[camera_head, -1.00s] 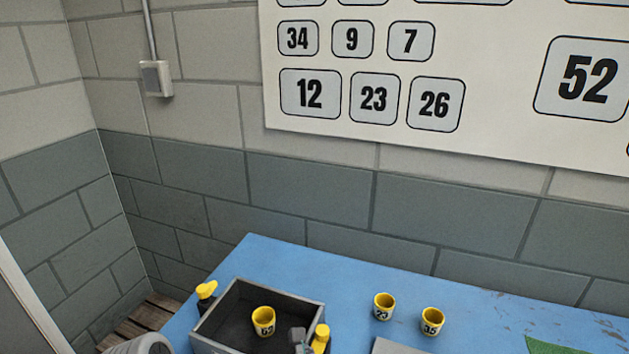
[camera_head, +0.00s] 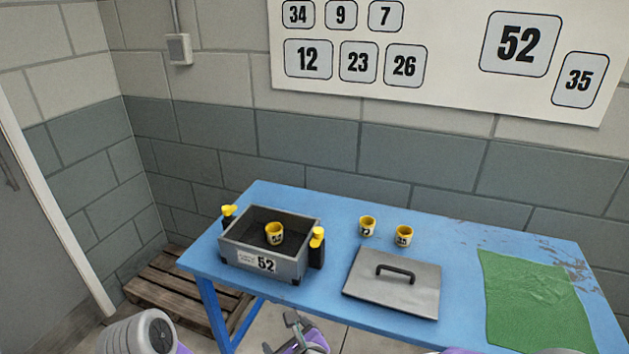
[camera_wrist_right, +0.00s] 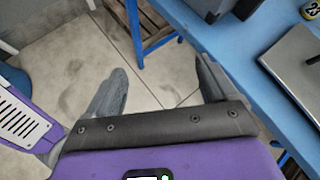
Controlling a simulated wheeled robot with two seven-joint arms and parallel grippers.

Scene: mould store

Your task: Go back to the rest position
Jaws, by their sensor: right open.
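My right gripper (camera_head: 295,325) is low in the head view, in front of the blue table's near edge. In the right wrist view its two grey fingers (camera_wrist_right: 160,88) are spread apart with nothing between them, above the tiled floor. My left gripper is not in view; a grey, rounded part of my own body shows at the lower left of the head view. The grey box (camera_head: 245,262) marked 52 stands open on the table, with a yellow numbered cup (camera_head: 274,234) inside.
The blue table (camera_head: 335,290) holds a grey lid (camera_head: 370,295) with a dark handle, two yellow cups (camera_head: 367,226) (camera_head: 404,236) and a green cloth (camera_head: 530,305). Yellow-topped black latches (camera_head: 228,214) (camera_head: 317,238) flank the box. A wooden pallet (camera_head: 165,285) lies on the floor left.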

